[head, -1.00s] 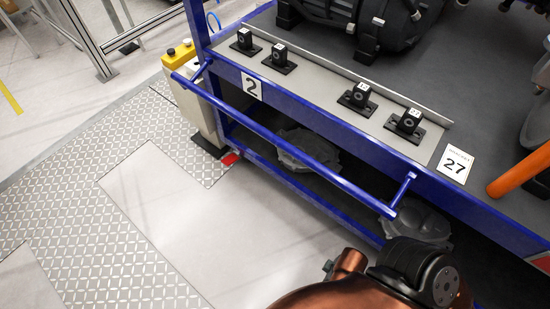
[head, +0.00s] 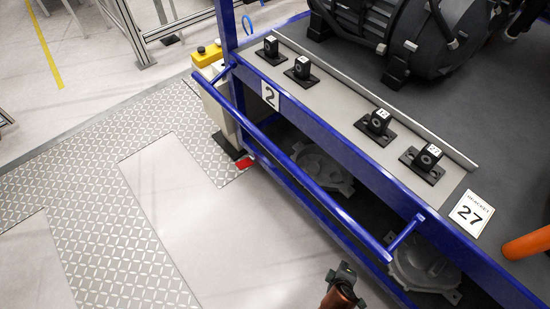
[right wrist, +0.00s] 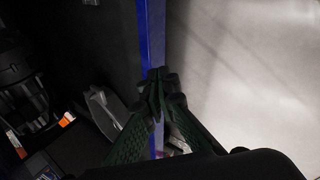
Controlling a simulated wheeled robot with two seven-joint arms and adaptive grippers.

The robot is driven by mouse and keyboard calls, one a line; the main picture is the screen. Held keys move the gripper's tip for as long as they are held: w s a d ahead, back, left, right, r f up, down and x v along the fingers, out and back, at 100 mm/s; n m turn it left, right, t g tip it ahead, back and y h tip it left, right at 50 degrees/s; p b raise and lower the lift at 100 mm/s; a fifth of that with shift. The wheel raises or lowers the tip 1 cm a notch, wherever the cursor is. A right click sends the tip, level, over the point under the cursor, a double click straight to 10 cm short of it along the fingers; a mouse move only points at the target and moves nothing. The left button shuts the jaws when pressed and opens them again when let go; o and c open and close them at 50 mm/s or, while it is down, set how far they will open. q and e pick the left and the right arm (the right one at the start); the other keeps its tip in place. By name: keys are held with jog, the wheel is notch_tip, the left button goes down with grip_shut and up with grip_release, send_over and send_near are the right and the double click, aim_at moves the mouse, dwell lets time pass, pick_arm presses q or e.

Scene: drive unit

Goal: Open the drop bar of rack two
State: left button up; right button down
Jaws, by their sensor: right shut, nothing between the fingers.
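Rack two (head: 352,163) is a blue frame with a grey top and a "2" label. Its blue drop bar (head: 305,178) runs along the front, held out from the rack edge by a short arm at each end. My right gripper (head: 345,272) is low in the head view, in front of the bar's near end and apart from it there. In the right wrist view its shut, empty fingers (right wrist: 158,76) overlap a long blue strip (right wrist: 152,35); I cannot tell whether this is the bar or a rack rail, or whether they touch. My left gripper is not in view.
Grey castings (head: 425,268) sit on the lower shelf. The floor (head: 205,215) left of the bar is clear.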

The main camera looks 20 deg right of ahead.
jog(key=w+a+r+n+t+h, duration=0.25)
jog(key=w+r+n+t, duration=0.2)
jog(key=w+r, duration=0.4)
jog(key=w+a+r+n+t+h, duration=0.1)
jog(key=w+a+r+n+t, duration=0.2)
jog(key=w+r+t, duration=0.35)
jog(key=w+a+r+n+t+y, duration=0.35)
jog(key=a+r+n+t, duration=0.2)
jog(key=a+r, duration=0.2)
jog(key=w+a+r+n+t+y, duration=0.35)
jog(key=a+r+n+t, duration=0.2)
jog(key=a+n, duration=0.2)
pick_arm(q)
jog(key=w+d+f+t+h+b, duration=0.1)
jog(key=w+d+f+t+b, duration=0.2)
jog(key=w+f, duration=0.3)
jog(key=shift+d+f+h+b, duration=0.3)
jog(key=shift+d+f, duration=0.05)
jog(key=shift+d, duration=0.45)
pick_arm(e)
jog(key=w+d+r+g, duration=0.1)
jog(key=w+d+r, duration=0.1)
jog(key=w+r, duration=0.5)
notch_tip(320, 180, up, 3)
jog(key=shift+w+d+r, duration=0.15)
jog(key=shift+w, duration=0.05)
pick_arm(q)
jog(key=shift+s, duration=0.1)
pick_arm(e)
jog(key=shift+m, duration=0.25)
